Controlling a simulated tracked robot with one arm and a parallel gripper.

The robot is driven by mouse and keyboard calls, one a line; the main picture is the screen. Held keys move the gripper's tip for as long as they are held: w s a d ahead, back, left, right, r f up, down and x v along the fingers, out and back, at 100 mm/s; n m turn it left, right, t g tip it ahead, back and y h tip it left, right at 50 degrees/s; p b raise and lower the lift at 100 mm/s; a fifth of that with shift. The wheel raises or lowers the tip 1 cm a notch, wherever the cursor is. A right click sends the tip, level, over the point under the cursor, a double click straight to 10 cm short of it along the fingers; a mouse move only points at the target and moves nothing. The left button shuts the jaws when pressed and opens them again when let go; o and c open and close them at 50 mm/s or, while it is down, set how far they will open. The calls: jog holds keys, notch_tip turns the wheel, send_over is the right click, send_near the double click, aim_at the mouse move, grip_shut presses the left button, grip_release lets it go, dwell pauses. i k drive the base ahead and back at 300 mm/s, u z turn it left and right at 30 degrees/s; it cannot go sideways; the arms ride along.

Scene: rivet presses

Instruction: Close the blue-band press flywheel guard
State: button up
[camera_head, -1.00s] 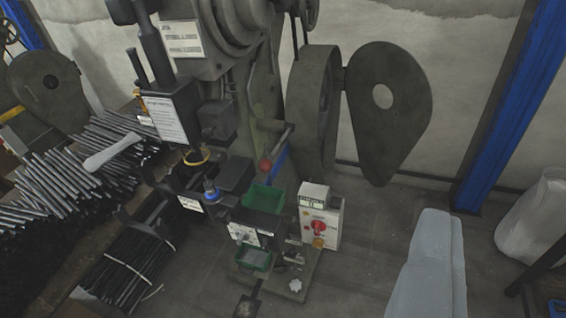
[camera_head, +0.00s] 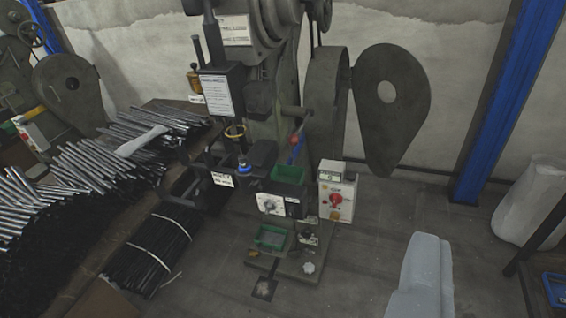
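The press (camera_head: 275,95) stands in the middle, with a small strip of blue (camera_head: 296,152) on its column beside a red ball knob. Its flywheel guard (camera_head: 392,110) is a dark grey-green, teardrop-shaped plate with a round hole. It stands swung open to the right, hinged at the right edge of the curved flywheel housing (camera_head: 324,105). The housing's inside is seen only at a slant. My gripper is not in view.
A white control box (camera_head: 337,194) with a red knob stands below the guard. A pale grey wrapped object (camera_head: 425,275) stands at the lower right. A blue post (camera_head: 500,110) and white sack (camera_head: 538,205) are farther right. Rod bundles (camera_head: 110,150) lie left.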

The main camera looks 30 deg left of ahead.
aim_at(387, 130)
jog(key=u, duration=0.1)
jog(key=k, duration=0.2)
jog(key=u, duration=0.6)
jog(key=i, duration=1.05)
jog(key=k, duration=1.25)
jog(key=z, duration=0.65)
jog(key=i, duration=1.1)
jog(key=z, duration=0.75)
jog(key=i, duration=1.4)
jog(key=u, duration=0.15)
